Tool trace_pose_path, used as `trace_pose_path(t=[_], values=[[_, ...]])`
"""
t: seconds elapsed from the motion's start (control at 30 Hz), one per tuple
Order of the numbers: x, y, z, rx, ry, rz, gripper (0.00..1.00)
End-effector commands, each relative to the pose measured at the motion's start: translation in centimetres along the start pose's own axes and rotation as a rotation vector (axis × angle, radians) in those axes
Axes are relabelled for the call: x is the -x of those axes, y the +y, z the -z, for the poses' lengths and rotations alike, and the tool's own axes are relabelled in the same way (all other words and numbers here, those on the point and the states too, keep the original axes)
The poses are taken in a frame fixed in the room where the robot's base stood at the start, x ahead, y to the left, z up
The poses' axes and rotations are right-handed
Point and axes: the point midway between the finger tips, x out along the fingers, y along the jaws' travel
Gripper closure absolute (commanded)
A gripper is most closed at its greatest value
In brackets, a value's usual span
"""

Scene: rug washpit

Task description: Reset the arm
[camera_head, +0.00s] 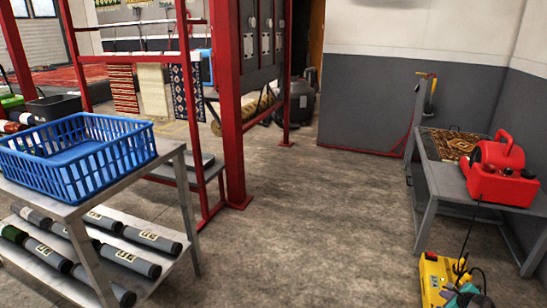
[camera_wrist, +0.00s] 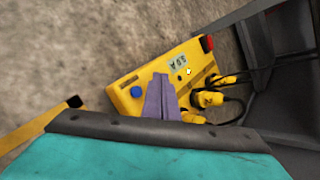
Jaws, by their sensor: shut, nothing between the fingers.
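My gripper (camera_wrist: 160,84) shows in the wrist view, its two grey-purple fingers together in the lower middle of the picture. It is shut with nothing held between the fingertips.
A metal shelf table (camera_head: 170,160) at left bears a blue basket (camera_head: 72,180), with rolled dark rugs (camera_head: 125,258) below. A red post (camera_head: 231,120) stands beyond it. At right, a grey table (camera_head: 432,180) bears a red blower (camera_head: 497,172). The middle floor (camera_head: 300,220) is clear.

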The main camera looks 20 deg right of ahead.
Motion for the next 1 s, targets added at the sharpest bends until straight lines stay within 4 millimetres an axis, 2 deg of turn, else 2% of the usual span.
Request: trace_pose_path(t=[0.17,0.37,0.5,0.67,0.8,1.0], values=[[-0.6,1.2,-4.8,0.036,-0.027,-0.036,1.0],[-1.9,5.0,-12.3,0.095,-0.071,-0.108,1.0],[-2.2,8.7,-17.4,0.139,-0.1,-0.164,1.0],[-1.9,13.4,-22.6,0.2,-0.125,-0.231,1.0],[-1.1,18.0,-26.7,0.262,-0.143,-0.296,1.0],[1.2,24.9,-31.6,0.37,-0.165,-0.398,1.0]])
